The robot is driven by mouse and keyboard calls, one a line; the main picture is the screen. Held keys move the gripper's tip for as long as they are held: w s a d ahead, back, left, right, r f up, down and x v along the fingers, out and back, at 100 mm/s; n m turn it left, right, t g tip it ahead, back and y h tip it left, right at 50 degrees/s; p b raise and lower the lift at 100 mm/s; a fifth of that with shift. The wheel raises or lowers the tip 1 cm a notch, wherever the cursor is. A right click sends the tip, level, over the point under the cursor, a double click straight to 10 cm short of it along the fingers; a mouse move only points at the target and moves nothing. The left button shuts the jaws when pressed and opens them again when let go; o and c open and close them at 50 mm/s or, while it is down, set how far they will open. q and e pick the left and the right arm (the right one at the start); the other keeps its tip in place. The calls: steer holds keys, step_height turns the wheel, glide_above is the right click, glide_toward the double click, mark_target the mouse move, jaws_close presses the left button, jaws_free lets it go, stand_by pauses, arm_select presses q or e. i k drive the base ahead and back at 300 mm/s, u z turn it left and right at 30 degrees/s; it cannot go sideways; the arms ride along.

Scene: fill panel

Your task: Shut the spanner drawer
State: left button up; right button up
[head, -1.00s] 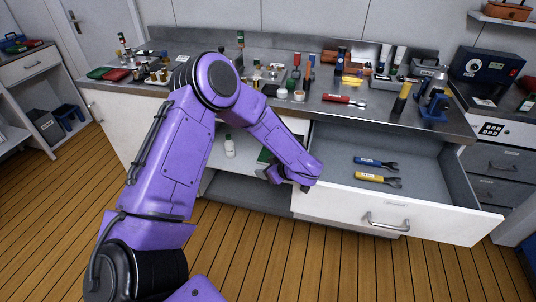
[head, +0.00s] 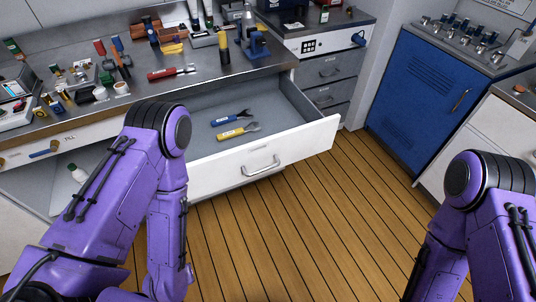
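The spanner drawer (head: 210,175) is pulled well out of the bench, its white front and metal handle (head: 260,166) facing the floor in front of me. A blue spanner (head: 231,118) and a yellow spanner (head: 238,131) lie side by side on its grey bottom. My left arm bends down in front of the drawer's left part and hides some of it. My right arm shows at the lower right, over the floor and well apart from the drawer. Neither gripper shows; both are below the picture's edge.
A red-handled spanner (head: 173,72) lies on the bench top above the drawer, among several other tools. Grey drawers (head: 330,68) stand to the right, then a blue cabinet (head: 425,90). The wooden floor (head: 300,220) before the drawer is clear.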

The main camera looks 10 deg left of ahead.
mark_target(293, 130)
steer(key=u, duration=0.05)
steer(key=i, duration=0.75)
steer(key=u, duration=0.6)
